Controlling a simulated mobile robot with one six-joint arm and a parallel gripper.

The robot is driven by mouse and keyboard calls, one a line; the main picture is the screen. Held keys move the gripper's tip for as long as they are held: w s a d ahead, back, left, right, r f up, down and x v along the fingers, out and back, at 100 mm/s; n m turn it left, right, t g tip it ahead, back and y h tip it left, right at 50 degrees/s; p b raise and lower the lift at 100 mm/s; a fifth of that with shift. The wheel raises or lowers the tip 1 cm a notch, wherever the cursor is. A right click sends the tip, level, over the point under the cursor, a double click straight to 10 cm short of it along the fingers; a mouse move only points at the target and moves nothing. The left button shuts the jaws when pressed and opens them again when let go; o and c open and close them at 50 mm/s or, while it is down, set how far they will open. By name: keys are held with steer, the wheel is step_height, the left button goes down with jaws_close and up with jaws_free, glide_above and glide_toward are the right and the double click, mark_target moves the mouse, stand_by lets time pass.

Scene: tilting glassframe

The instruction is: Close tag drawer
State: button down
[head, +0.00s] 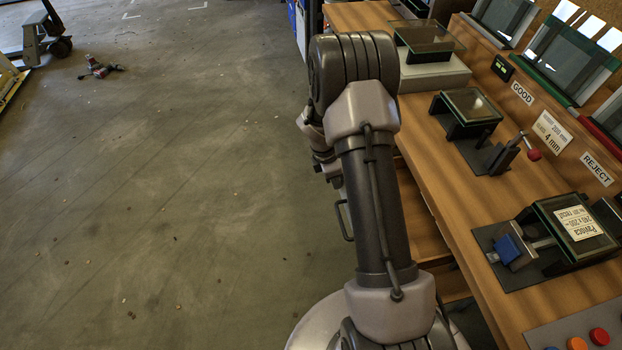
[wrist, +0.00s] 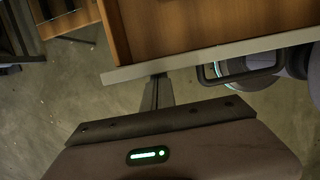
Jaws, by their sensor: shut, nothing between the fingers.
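The drawer (wrist: 215,22) stands pulled out in the wrist view, its wooden inside showing above a grey front edge. A black loop handle (wrist: 240,72) sits on its front, right of my gripper (wrist: 157,80). My gripper is shut and empty, with its fingertips at the outer face of the drawer front; I cannot tell whether they touch. In the head view the open drawer (head: 424,230) shows below the bench edge, partly hidden by my arm, and its handle (head: 343,220) shows left of my arm. My fingertips are hidden there. No tag label is readable on the drawer.
The wooden bench (head: 447,190) runs along the right, with glass frames, a clamp fixture (head: 512,245), GOOD and REJECT signs and coloured buttons (head: 599,336). Another wooden part with a dark bar (wrist: 68,20) shows at the wrist view's upper left. The floor (head: 180,200) at left is mostly clear.

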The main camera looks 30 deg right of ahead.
steer(key=s+d+p, duration=0.1)
steer(key=d, duration=0.4)
steer(key=s+d+p, duration=0.2)
steer(key=d, duration=0.3)
steer(key=s+d+p, duration=0.1)
steer(key=d+p, duration=0.1)
steer(key=d, duration=0.4)
steer(key=shift+s+d, duration=0.1)
steer(key=shift+s, duration=0.2)
